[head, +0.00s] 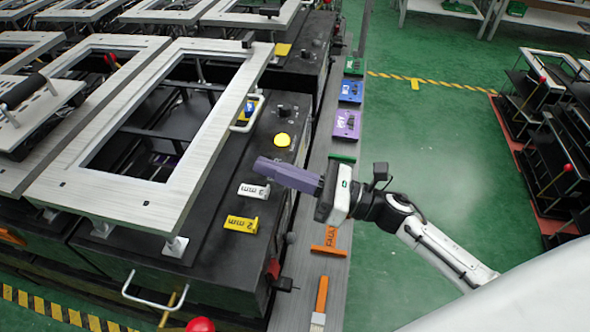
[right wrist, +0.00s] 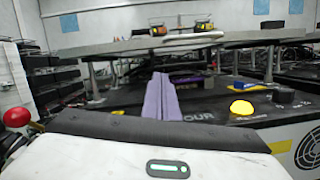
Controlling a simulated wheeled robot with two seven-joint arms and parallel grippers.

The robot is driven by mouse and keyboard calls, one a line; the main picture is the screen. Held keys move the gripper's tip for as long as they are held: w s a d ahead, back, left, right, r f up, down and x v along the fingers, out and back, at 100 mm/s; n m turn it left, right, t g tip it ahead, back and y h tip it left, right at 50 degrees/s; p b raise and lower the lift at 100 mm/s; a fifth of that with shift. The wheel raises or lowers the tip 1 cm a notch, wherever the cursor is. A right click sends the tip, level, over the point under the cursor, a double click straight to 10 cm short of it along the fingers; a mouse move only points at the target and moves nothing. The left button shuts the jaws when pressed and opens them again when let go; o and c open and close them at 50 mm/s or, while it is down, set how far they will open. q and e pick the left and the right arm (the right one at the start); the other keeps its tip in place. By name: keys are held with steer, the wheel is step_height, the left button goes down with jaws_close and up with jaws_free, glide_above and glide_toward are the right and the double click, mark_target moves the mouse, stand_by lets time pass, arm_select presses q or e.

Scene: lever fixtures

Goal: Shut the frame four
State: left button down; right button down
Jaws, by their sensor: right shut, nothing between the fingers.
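A large brushed-metal frame (head: 190,195) with a rectangular opening stands raised above a black fixture base (head: 225,270), with a visible gap under it. In the right wrist view the raised frame (right wrist: 120,47) shows edge-on above its posts. Lettering ending in "OUR" is on the base there, partly hidden by my fingers. My right gripper (head: 262,166) has purple fingers, shut and empty, over the base's right side, beside the frame. Its fingertips (right wrist: 161,78) point toward the gap in the wrist view; contact is not clear. My left gripper is out of view.
A yellow button (head: 282,140) and a black knob (head: 284,111) sit on the base. A white tag (head: 254,190) and yellow tag (head: 241,224) stand near my fingers. A white handle (head: 150,296) juts from the front. Green floor (head: 430,140) is clear at right.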

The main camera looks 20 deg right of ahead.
steer(key=shift+w+a+r+p, duration=0.45)
steer(key=shift+w+a+r, duration=0.45)
steer(key=shift+w+a, duration=0.15)
step_height(320, 180, up, 2)
steer(key=shift+w+d+p, duration=0.1)
steer(key=shift+d+p, duration=0.05)
steer(key=shift+p, duration=0.3)
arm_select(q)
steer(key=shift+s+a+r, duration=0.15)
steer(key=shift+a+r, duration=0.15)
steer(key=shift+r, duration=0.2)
arm_select(e)
steer(key=shift+w+d+r, duration=0.1)
steer(key=shift+w+r, duration=0.05)
steer(key=shift+r, duration=0.2)
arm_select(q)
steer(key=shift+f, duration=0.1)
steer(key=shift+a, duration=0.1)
